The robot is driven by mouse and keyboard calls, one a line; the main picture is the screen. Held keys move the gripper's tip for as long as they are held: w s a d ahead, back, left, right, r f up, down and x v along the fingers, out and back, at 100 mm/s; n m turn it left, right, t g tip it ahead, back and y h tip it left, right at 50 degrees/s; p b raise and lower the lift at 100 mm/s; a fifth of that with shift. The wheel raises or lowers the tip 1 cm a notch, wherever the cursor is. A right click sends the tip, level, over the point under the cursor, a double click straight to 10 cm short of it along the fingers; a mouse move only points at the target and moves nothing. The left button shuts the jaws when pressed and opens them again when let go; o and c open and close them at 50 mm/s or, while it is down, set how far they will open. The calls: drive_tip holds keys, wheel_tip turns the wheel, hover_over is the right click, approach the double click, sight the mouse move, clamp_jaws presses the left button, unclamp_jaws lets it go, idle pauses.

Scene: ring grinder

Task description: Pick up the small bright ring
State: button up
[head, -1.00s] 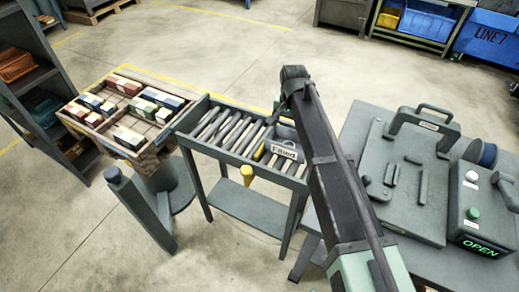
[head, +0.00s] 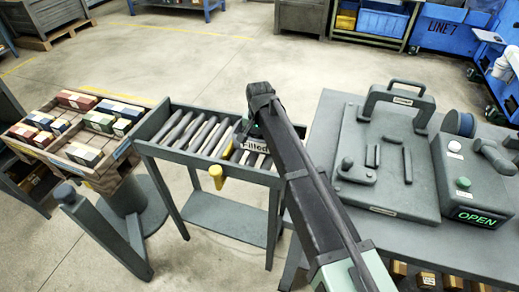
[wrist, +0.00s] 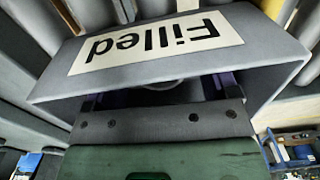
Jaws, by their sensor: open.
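No small bright ring can be made out clearly. A grey bin labelled "Filled" (head: 257,146) sits on the roller conveyor (head: 172,150). In the wrist view the bin (wrist: 268,55) fills the upper part, with its label upside down. My gripper (wrist: 155,90) is at the bin, its two dark fingers apart at left and right and partly hidden by the bin's edge. A faint grey curved shape (wrist: 165,85) shows between the fingers; I cannot tell whether it is a ring. In the head view my arm hides much of the gripper.
A bench at right holds a fixture plate with a handle (head: 397,95) and a control box lit "OPEN" (head: 478,215). A wooden tray of coloured boxes (head: 75,165) stands left of the conveyor. A yellow handle (head: 216,178) hangs at the conveyor's front. Open floor lies behind.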

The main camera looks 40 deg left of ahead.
drive_tip(key=shift+r, duration=0.15)
drive_tip(key=shift+c, duration=0.2)
drive_tip(key=c, duration=1)
